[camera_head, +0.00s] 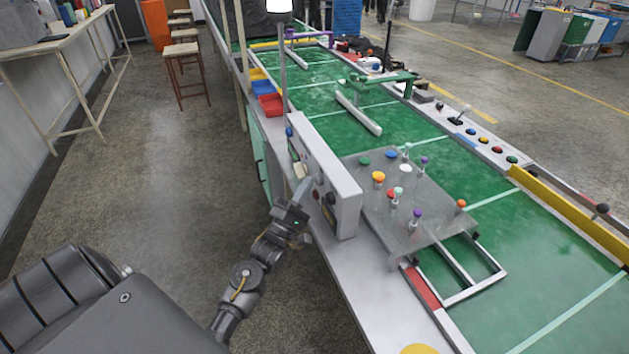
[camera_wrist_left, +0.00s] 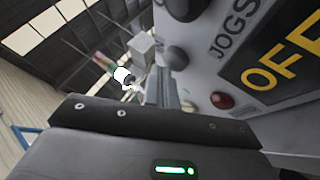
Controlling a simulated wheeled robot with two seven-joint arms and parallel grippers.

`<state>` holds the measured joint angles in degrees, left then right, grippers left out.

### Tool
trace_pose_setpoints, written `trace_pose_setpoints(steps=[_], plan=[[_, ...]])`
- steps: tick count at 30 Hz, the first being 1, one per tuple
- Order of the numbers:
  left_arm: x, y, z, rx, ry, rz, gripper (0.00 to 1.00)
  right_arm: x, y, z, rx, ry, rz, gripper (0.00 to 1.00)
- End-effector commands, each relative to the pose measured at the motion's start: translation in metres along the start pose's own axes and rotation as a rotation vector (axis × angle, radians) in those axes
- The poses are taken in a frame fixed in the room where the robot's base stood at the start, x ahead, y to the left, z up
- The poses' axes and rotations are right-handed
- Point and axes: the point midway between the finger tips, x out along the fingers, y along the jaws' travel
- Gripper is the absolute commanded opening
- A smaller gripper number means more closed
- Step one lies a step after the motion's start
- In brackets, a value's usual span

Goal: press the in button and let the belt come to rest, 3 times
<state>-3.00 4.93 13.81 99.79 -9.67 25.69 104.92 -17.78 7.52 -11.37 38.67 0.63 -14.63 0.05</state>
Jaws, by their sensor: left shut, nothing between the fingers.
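A white control box (camera_head: 345,196) stands at the near edge of the green belt (camera_head: 410,131), with buttons on its face toward me. My left gripper (camera_head: 303,188) is shut and empty, close in front of that face. I cannot tell whether it touches. In the left wrist view, the panel (camera_wrist_left: 203,72) fills the right side. It shows a red button (camera_wrist_left: 222,100), a dark round knob (camera_wrist_left: 178,58), "JOGS" lettering and a dark label with yellow letters starting "OF". I cannot tell which one is the in button. My right gripper is not in view.
A grey plate (camera_head: 385,215) with several coloured knobs lies over the belt beside the box. Red and yellow bins (camera_head: 270,104) stand farther along the near edge. A row of buttons (camera_head: 484,140) lines the far rail. The floor on the left is clear up to the stools (camera_head: 183,68).

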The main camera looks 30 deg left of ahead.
Motion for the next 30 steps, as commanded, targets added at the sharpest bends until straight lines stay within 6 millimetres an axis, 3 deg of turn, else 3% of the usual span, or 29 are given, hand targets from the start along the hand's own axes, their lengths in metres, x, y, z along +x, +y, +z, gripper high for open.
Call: trace_pose_setpoints(steps=[20,30], plan=[[0.0034,-0.0025,0.0030,0.000,-0.001,-0.001,0.00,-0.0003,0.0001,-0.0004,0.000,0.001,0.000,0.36],[-0.0048,0.0046,-0.0033,0.000,-0.001,-0.002,0.00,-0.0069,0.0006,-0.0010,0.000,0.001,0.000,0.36]])
